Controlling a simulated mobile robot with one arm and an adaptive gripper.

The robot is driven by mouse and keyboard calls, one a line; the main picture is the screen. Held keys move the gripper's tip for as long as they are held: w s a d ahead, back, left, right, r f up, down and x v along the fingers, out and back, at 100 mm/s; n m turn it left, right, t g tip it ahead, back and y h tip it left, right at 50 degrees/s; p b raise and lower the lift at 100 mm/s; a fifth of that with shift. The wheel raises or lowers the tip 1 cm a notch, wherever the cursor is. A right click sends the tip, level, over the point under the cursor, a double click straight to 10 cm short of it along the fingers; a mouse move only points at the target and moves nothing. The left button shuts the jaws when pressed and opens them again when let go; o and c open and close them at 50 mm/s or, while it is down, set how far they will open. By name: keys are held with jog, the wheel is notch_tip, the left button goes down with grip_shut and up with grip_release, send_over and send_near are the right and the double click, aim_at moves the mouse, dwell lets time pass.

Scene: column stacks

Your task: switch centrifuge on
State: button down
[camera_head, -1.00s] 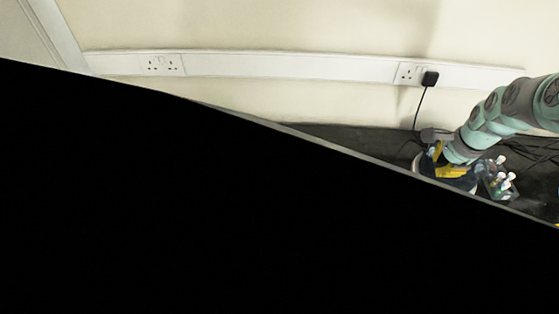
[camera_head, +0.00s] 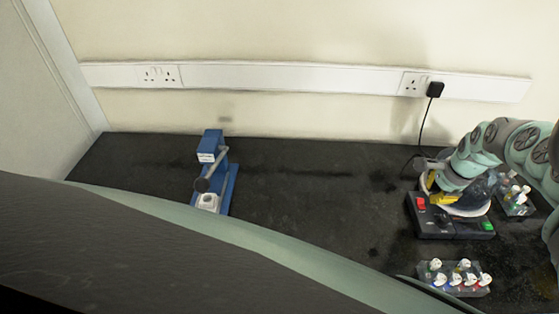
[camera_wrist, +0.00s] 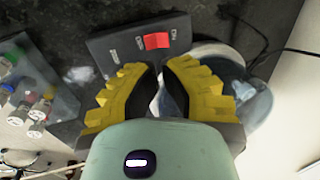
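The centrifuge (camera_head: 455,228) stands at the right of the bench in the head view, with a dark base, a red switch (camera_head: 421,203) and a green button (camera_head: 488,225). My gripper (camera_head: 432,186) is over it, behind the red switch, and hides part of its round top. In the wrist view the red switch (camera_wrist: 156,41) lies just beyond the fingertips, on the dark panel (camera_wrist: 118,52). My gripper (camera_wrist: 161,68) has its yellow fingers brought nearly together at the tips, with nothing held between them. Whether a tip touches the centrifuge I cannot tell.
A rack of capped vials (camera_head: 455,283) stands in front of the centrifuge; another (camera_head: 516,197) stands at its right. A blue device (camera_head: 209,165) stands at the left. The bench between is clear. A cable (camera_head: 424,120) runs from a wall socket.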

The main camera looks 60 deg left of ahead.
aim_at(424, 203)
jog(key=shift+b+x, duration=0.9)
jog(key=shift+x, duration=1.55)
jog(key=shift+s+f+b, duration=0.1)
jog(key=shift+f+b, duration=0.05)
jog(key=shift+b, duration=0.2)
